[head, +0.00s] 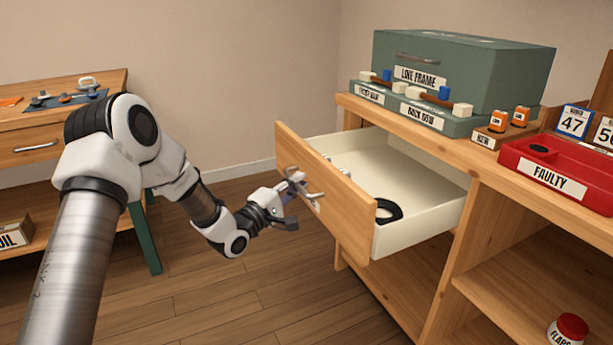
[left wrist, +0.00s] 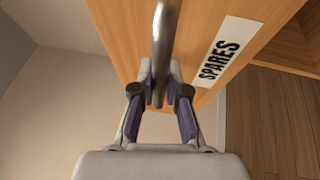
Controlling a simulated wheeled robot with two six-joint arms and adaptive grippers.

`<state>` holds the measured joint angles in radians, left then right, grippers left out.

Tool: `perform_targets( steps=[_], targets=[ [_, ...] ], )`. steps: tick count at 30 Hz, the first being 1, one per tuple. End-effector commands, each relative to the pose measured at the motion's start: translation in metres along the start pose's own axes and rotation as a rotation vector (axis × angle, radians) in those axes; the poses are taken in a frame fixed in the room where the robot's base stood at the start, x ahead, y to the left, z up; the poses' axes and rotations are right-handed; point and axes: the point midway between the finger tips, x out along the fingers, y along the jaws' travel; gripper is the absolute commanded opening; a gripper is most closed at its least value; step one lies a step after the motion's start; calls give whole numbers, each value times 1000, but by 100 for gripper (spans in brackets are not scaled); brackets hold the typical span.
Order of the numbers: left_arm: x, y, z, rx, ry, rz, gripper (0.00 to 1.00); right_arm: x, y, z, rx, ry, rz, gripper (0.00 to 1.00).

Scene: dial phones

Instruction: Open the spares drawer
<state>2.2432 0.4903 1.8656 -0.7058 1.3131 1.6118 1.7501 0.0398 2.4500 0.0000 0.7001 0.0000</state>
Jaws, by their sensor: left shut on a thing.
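The spares drawer (head: 410,165) stands pulled well out of the wooden bench, with its white inside showing. A black ring-shaped thing (head: 388,210) lies in it near the front. Its wooden front faces my left arm. In the left wrist view the front carries a white SPARES label (left wrist: 219,62) and a metal bar handle (left wrist: 163,45). My left gripper (head: 297,188) is at the drawer front, shut on the handle. In the left wrist view its two fingers (left wrist: 160,88) sit on either side of the bar. My right gripper is not in view.
The bench top (head: 410,125) holds a green line-frame box (head: 480,75), a red FAULTY tray (head: 560,172) and number cards. A red-lidded jar (head: 568,330) stands on the lower shelf. Another table (head: 75,135) with tools stands at left. Open floor (head: 270,290) lies before the drawer.

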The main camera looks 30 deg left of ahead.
Motion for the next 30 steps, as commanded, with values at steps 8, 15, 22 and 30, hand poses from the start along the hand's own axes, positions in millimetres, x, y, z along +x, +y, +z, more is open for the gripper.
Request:
perform_targets(
  steps=[8,15,22,30],
  targets=[
    [-4,0,-1,0,-1,-1,0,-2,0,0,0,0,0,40],
    [-3,0,-1,0,0,-1,27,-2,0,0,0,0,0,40],
    [-3,0,-2,0,0,0,39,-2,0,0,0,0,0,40],
    [-20,0,-3,-4,4,-1,39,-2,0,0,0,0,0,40]
  ],
)
